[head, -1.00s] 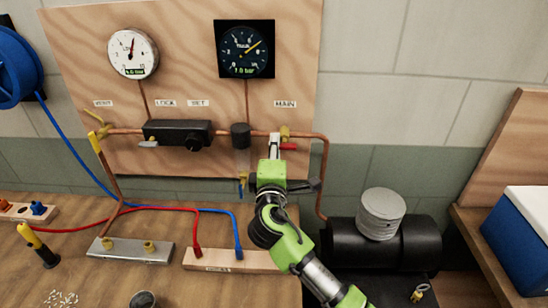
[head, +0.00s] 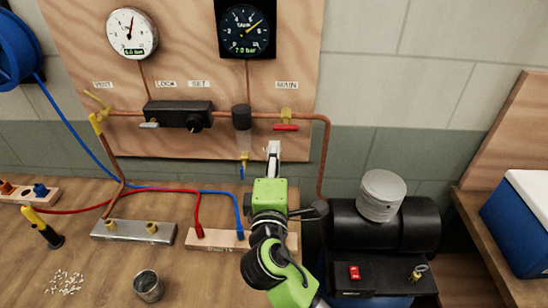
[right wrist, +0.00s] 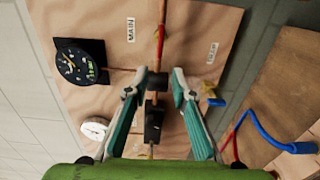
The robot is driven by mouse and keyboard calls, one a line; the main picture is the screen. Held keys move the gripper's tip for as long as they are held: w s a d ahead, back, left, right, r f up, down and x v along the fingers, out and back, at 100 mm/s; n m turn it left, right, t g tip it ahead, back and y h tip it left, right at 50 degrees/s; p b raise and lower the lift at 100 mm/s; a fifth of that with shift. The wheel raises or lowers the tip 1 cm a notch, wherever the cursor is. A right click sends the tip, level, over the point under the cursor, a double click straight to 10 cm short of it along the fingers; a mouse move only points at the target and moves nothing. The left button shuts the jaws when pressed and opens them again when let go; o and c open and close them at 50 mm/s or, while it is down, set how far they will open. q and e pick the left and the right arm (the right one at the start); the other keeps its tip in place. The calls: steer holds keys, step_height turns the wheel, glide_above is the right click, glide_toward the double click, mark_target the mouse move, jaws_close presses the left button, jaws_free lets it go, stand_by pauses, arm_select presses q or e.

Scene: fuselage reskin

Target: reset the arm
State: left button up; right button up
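My right arm comes in from the bottom of the head view. Its green and black gripper (head: 273,148) is in front of the board's lower edge, below the red-handled MAIN valve (head: 286,127) and apart from it. In the right wrist view the two fingers (right wrist: 156,84) are spread with nothing held between them. The red valve handle (right wrist: 160,42) shows beyond the fingertips there. The handle lies level along the copper pipe in the head view. My left gripper is in neither view.
The board (head: 285,60) carries a white gauge (head: 131,33), a dark gauge (head: 246,29) and a black regulator (head: 178,114). A black tank (head: 412,224) stands right of my arm. On the bench are a metal cup (head: 148,286), a black-and-yellow tool (head: 42,230) and hoses.

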steer(key=s+d+f+m+g+h, duration=0.1)
steer(key=s+d+f+m+g, duration=0.4)
steer(key=d+f, duration=0.4)
steer(key=s+d+f+m+g+h, duration=0.1)
steer(key=s+d+f+m+g, duration=0.5)
steer(key=f, duration=0.5)
steer(key=s+d+f+m+g+y, duration=0.1)
steer(key=s+d+f+m+g, duration=0.2)
steer(key=s, duration=0.7)
steer(key=s+d+f+m+g+y, duration=0.15)
steer(key=s+d+f, duration=0.3)
steer(key=s, duration=0.65)
step_height(320, 180, down, 30)
steer(key=s+b, duration=0.2)
steer(key=b, duration=0.2)
steer(key=s+d+f+g+b, duration=0.1)
steer(key=s+d+f+b, duration=0.1)
steer(key=s+f, duration=1.4)
step_height(320, 180, down, 3)
steer(key=shift+d+r+b, duration=0.2)
steer(key=shift+d+b, duration=0.15)
steer(key=shift+d, duration=0.35)
